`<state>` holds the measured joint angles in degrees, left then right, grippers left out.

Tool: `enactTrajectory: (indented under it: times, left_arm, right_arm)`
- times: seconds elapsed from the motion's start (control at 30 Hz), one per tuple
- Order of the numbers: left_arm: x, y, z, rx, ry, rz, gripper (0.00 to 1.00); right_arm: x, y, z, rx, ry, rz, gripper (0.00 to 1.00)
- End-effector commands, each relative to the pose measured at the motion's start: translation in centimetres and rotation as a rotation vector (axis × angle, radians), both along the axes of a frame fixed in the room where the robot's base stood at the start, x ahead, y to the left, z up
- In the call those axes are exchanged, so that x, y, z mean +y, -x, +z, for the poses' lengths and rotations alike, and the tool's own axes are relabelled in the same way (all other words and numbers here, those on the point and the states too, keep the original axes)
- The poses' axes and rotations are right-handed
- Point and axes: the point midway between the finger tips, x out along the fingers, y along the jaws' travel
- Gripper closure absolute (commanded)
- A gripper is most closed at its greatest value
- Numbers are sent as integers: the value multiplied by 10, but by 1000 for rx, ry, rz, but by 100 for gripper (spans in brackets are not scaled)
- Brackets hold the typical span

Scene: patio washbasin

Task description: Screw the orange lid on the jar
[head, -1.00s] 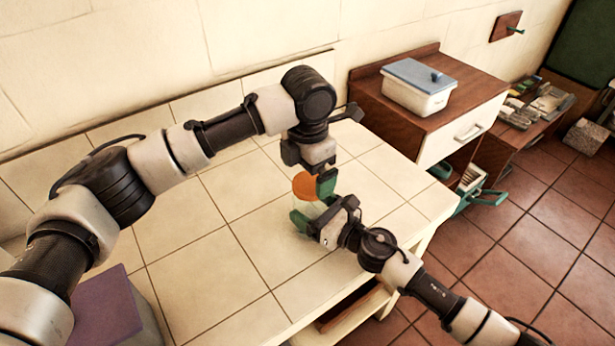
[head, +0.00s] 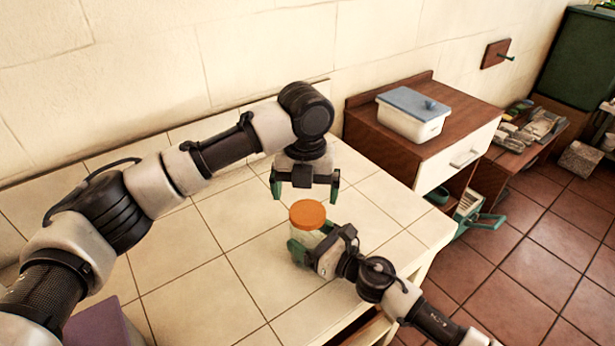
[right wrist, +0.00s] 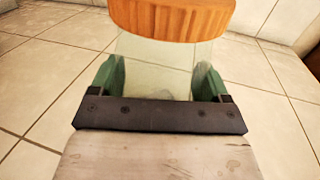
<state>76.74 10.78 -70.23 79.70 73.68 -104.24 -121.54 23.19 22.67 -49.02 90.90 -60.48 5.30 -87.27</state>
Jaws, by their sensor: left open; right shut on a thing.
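The orange lid (head: 308,213) sits on top of the clear jar (head: 309,238), which stands upright on the tiled table. Whether the lid is fully tightened I cannot tell. In the right wrist view the ribbed orange lid (right wrist: 172,17) covers the top of the see-through jar (right wrist: 155,65). My right gripper (head: 312,248) is shut on the jar's body from the near right side, with a green finger on each side of the glass. My left gripper (head: 305,194) is open and empty, pointing down above the lid and clear of it.
The tiled table (head: 200,275) is mostly bare around the jar. A purple-topped box (head: 100,325) is at the lower left. A white container with a blue lid (head: 413,115) stands on the brown cabinet (head: 375,140) beyond the table. A wall is behind.

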Motion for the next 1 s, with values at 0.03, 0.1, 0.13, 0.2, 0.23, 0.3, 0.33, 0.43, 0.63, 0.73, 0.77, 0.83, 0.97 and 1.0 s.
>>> enactTrajectory:
  times: [0.03, 0.1, 0.13, 0.2, 0.23, 0.3, 0.33, 0.43, 0.63, 0.73, 0.77, 0.83, 0.97, 1.0]
  left_arm:
    - [0, 0, 1, 0, 0, 97, 3]
    - [-1, 0, 2, 0, 0, 246, 3]
    - [-1, 0, 2, -1, 0, 310, 3]
    - [-1, 0, 3, -2, -1, 458, 3]
    - [-1, -1, 4, -2, -1, 522, 3]
    - [-1, -1, 5, -2, -1, 671, 3]
    - [-1, -1, 5, -2, 0, 735, 3]
    - [-2, -1, 7, -2, -1, 949, 3]
    - [-2, -1, 10, -3, -2, 1376, 3]
    - [-2, -1, 11, -3, -2, 1589, 3]
    - [-2, -2, 12, -3, -2, 1653, 3]
    - [-2, -2, 13, -4, -2, 1803, 3]
    - [-3, -2, 15, -4, -3, 2081, 3]
    - [-3, -2, 15, -4, -3, 2166, 3]
  right_arm:
    - [0, 0, -1, 3, 0, 0, 89]
    - [0, 0, -1, 3, 0, 0, 89]
    - [0, 0, -1, 3, 0, 0, 89]
    - [0, 0, -1, 3, 0, 0, 89]
    - [0, 0, -1, 3, 0, 0, 89]
    - [0, 0, -1, 3, 0, 0, 89]
    - [0, 0, -1, 3, 0, 0, 89]
    - [0, 0, -1, 3, 0, 0, 89]
    - [0, 0, -1, 3, 0, 0, 89]
    - [0, 0, -1, 3, 0, 0, 89]
    - [0, 0, -1, 3, 0, 1, 89]
    - [0, 0, -1, 3, 0, 1, 89]
    - [0, 0, -1, 3, 0, 1, 89]
    - [0, 0, -1, 3, 0, 1, 89]
